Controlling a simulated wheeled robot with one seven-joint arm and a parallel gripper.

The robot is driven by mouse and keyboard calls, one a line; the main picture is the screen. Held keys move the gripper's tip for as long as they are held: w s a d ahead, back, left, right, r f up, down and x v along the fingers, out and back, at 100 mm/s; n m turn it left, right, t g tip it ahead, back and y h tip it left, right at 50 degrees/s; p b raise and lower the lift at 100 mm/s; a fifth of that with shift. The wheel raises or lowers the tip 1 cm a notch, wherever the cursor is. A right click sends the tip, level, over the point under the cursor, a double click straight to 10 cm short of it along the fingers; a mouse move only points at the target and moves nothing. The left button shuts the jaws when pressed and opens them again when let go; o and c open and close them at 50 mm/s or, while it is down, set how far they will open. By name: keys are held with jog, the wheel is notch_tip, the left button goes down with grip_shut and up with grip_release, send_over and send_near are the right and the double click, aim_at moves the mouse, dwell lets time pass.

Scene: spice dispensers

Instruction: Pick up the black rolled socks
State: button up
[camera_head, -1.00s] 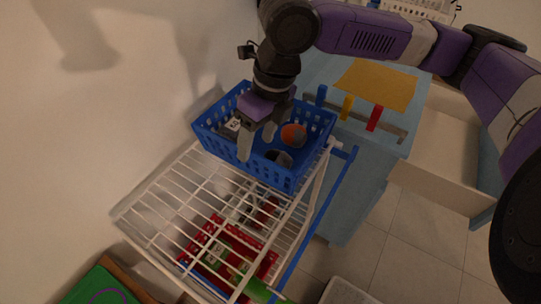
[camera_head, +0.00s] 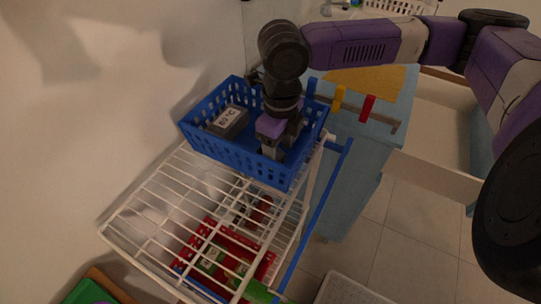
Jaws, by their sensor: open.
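My gripper (camera_head: 271,150) points down into the blue basket (camera_head: 223,152), at its right part, with the jaws open. Its fingertips are largely hidden by the gripper body and the basket's front wall. I cannot make out the black rolled socks now; the gripper covers the part of the basket where a dark round item showed earlier. I cannot tell whether the fingers are around or beside anything.
A dark box with a white label (camera_head: 229,120) lies in the basket's left part. The basket stands on a white wire rack (camera_head: 165,205). A red basket (camera_head: 222,254) is below. A light-blue cabinet (camera_head: 345,185) with an open drawer stands to the right. A wall is at the left.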

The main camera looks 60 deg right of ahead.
jog(key=shift+f, duration=1.25)
jog(key=c, duration=1)
jog(key=shift+r, duration=0.2)
